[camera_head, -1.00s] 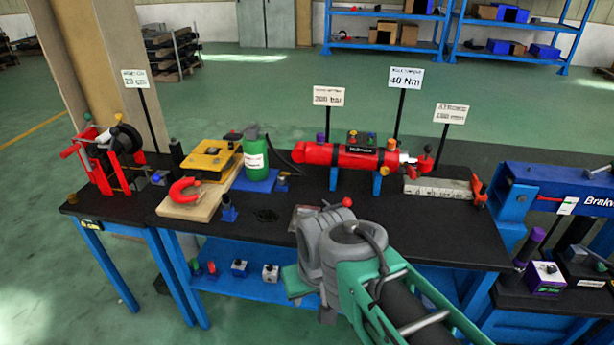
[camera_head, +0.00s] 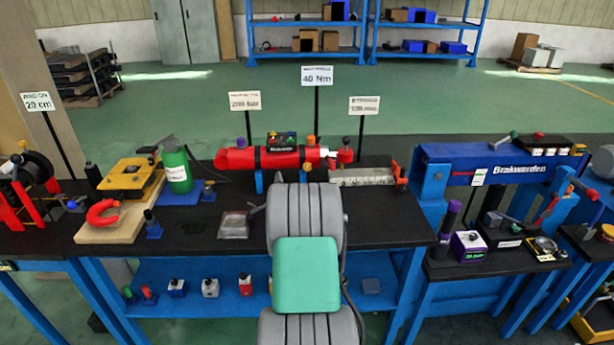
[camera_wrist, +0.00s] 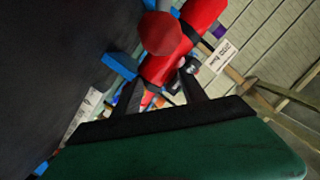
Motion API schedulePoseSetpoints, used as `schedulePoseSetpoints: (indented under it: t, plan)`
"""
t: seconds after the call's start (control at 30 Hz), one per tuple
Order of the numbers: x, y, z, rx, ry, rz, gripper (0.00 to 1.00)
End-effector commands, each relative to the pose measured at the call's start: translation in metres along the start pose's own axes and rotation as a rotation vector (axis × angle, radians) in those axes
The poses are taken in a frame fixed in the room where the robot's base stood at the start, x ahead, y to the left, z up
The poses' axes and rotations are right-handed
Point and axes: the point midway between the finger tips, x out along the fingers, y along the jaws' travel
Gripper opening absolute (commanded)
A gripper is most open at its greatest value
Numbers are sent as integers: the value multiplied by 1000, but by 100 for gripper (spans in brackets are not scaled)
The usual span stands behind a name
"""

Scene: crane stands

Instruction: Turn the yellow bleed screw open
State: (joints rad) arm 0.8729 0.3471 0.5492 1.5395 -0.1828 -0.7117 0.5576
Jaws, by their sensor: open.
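The red hydraulic cylinder (camera_head: 240,159) lies on blue supports at the back of the black bench. A small yellowish knob (camera_head: 307,164) shows at its lower right part; it may be the yellow bleed screw, but it is too small to be sure. In the wrist view the red cylinder (camera_wrist: 173,58) runs diagonally beyond my gripper (camera_wrist: 160,82). The two dark fingers are apart, with nothing held between them. No yellow screw can be made out clearly there. In the head view my arm hides the gripper.
A green bottle (camera_head: 177,166) and a yellow plate (camera_head: 132,172) stand left. Sign posts rise behind. A blue press (camera_head: 490,165) is at the far right.

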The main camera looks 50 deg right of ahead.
Motion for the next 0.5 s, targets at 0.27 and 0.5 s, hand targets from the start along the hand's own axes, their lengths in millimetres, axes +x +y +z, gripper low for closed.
schedulePoseSetpoints:
  t: [0.27, 0.5]
  plan:
    - [18, 68, -41, 100, 187, -13, 50]
    - [62, 67, -50, 97, 186, -13, 50]
